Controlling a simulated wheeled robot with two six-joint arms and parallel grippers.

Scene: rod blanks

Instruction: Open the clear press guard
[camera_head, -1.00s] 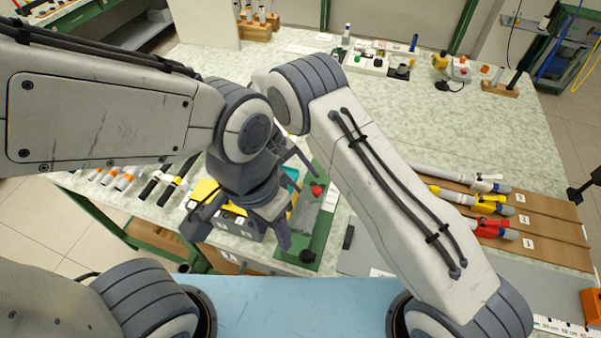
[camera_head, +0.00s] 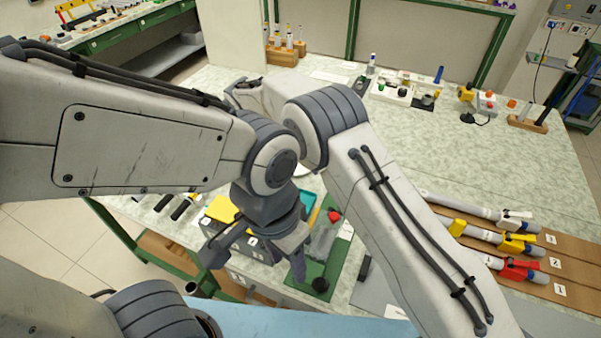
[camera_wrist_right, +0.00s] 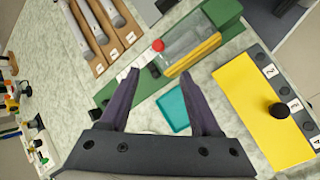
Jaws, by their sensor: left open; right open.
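The clear press guard (camera_wrist_right: 190,42) is a see-through box on a long green base (camera_wrist_right: 122,88), with a yellow strip along one side and a red knob (camera_wrist_right: 158,45) at its end. It appears lowered over the base. In the head view the guard (camera_head: 323,242) is partly covered by my left gripper (camera_head: 256,268), which is open and empty above the table just left of the press. My right gripper (camera_wrist_right: 160,74) is open and empty, its fingertips pointing towards the red-knob end of the guard, apart from it as far as I can tell. In the head view my left arm hides its fingers.
A numbered block with a yellow plate (camera_wrist_right: 250,118) and a teal tray (camera_wrist_right: 172,108) stand beside the press. Rods lie on a brown rack (camera_head: 570,260) at the right. My crossed arms crowd the middle.

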